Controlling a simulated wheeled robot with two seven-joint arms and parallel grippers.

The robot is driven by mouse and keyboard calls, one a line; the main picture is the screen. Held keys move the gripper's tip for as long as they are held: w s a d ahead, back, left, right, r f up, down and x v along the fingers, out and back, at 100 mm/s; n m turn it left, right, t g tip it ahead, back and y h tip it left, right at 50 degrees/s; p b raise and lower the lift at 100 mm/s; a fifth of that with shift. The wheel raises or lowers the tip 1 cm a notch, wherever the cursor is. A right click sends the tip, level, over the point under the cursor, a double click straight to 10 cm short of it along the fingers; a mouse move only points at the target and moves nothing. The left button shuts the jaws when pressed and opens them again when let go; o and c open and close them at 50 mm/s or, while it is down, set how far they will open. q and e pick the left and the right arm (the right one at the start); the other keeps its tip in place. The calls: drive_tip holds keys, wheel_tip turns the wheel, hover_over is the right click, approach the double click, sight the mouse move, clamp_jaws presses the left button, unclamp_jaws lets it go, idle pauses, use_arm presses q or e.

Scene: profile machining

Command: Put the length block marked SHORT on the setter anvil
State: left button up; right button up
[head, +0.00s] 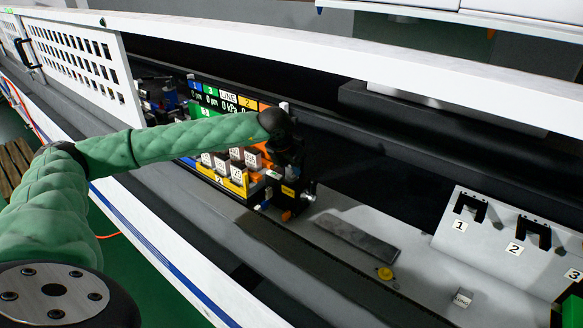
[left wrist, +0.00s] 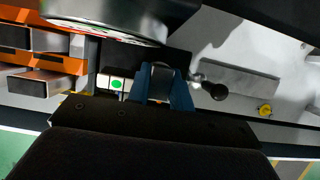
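Several small light blocks with printed labels (head: 221,164) sit in a yellow-fronted holder (head: 234,187) in the head view. Their print is too small for me to tell which is SHORT. A lone pale block (head: 462,297) with unreadable print lies at the lower right. My left gripper (left wrist: 165,88) shows as two blue fingers in the left wrist view, with something dark between them; I cannot tell whether they grip it. In the head view it is beside the holder's right end, mostly hidden by its wrist. I cannot make out the setter anvil for certain. My right gripper is out of view.
A flat grey bar (head: 357,238) and a yellow knob (head: 385,273) lie on the bed. A pale numbered rack (head: 485,240) stands at the right. A dark ball-ended lever (left wrist: 218,92) is close right of my left fingers.

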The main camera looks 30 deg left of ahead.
use_arm(q)
drive_tip(key=o, duration=0.4)
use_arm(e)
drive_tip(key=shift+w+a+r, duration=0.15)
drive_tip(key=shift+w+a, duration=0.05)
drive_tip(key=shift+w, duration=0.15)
use_arm(q)
drive_tip(key=shift+r, duration=0.15)
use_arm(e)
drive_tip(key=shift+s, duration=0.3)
use_arm(q)
drive_tip(key=shift+s+r, duration=0.15)
drive_tip(key=shift+r, duration=0.15)
drive_tip(key=shift+b+v, duration=2.3)
drive_tip(key=shift+v, duration=3.35)
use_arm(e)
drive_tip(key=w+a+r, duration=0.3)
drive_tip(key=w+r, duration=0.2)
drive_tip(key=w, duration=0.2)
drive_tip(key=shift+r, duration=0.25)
